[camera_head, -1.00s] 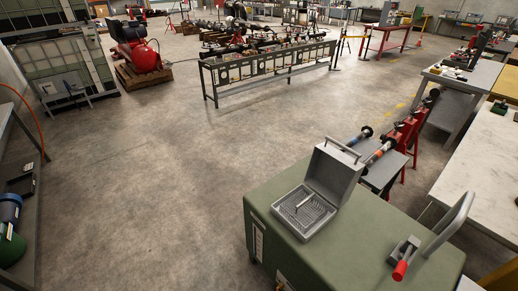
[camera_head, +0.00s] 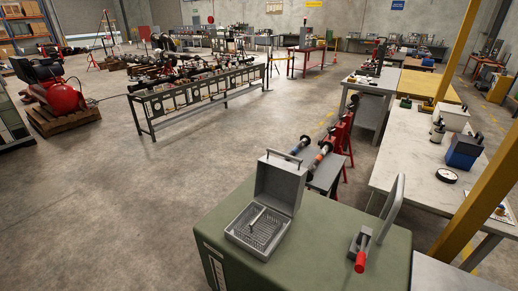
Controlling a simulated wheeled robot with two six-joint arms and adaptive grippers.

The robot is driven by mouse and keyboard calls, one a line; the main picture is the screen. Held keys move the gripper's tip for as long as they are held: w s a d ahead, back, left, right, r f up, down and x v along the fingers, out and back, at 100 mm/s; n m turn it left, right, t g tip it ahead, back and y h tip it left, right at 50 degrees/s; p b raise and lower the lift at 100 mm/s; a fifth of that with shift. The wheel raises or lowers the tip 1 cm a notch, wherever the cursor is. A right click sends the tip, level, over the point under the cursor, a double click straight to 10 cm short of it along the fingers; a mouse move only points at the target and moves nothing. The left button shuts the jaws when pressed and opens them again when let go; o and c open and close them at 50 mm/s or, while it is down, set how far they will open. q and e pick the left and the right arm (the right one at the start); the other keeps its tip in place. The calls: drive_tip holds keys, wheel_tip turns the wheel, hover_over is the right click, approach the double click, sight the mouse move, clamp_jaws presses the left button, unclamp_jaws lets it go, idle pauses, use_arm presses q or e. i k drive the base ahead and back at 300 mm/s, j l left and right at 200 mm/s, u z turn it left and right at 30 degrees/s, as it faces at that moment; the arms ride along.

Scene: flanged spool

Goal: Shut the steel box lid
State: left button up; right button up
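The steel box (camera_head: 257,230) stands on the green cabinet top (camera_head: 325,243) in the lower middle of the head view. Its lid (camera_head: 279,186) is open and stands upright at the back of the box, with a bar handle (camera_head: 284,155) along its upper edge. A small light-coloured rod (camera_head: 258,214) lies in the perforated inside of the box. Neither of my grippers shows in the head view.
A lever tool with a red grip (camera_head: 360,262) stands on the cabinet right of the box. A white-topped bench (camera_head: 420,160) and yellow posts (camera_head: 480,205) are at the right. Open concrete floor (camera_head: 150,200) lies to the left.

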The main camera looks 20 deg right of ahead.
sight(280, 183)
drive_tip(key=i+j+u, duration=0.65)
drive_tip(key=i+j, duration=0.3)
drive_tip(key=i+j+u, duration=0.35)
drive_tip(key=i, duration=0.2)
drive_tip(key=i+z, duration=0.25)
drive_tip(key=i, duration=0.3)
drive_tip(key=i+j+z, duration=0.25)
drive_tip(key=i, duration=0.25)
drive_tip(key=i+j+z, duration=0.1)
drive_tip(key=i+z, duration=0.15)
drive_tip(key=i, duration=0.3)
drive_tip(key=i+l+z, duration=0.25)
drive_tip(key=z, duration=0.25)
drive_tip(key=i+z, duration=0.75)
drive_tip(key=z, duration=0.2)
drive_tip(key=i+j+z, duration=0.1)
drive_tip(key=i+z, duration=0.2)
drive_tip(key=z, duration=0.2)
drive_tip(key=i+j+z, duration=0.25)
drive_tip(key=z, duration=0.25)
drive_tip(key=i+j+z, duration=0.3)
drive_tip(key=z, duration=0.2)
drive_tip(key=i+j+z, duration=0.65)
drive_tip(key=j+z, duration=0.15)
drive_tip(key=j, duration=0.25)
drive_tip(key=i+j+z, duration=0.15)
drive_tip(key=j+z, duration=0.15)
drive_tip(key=j, duration=0.15)
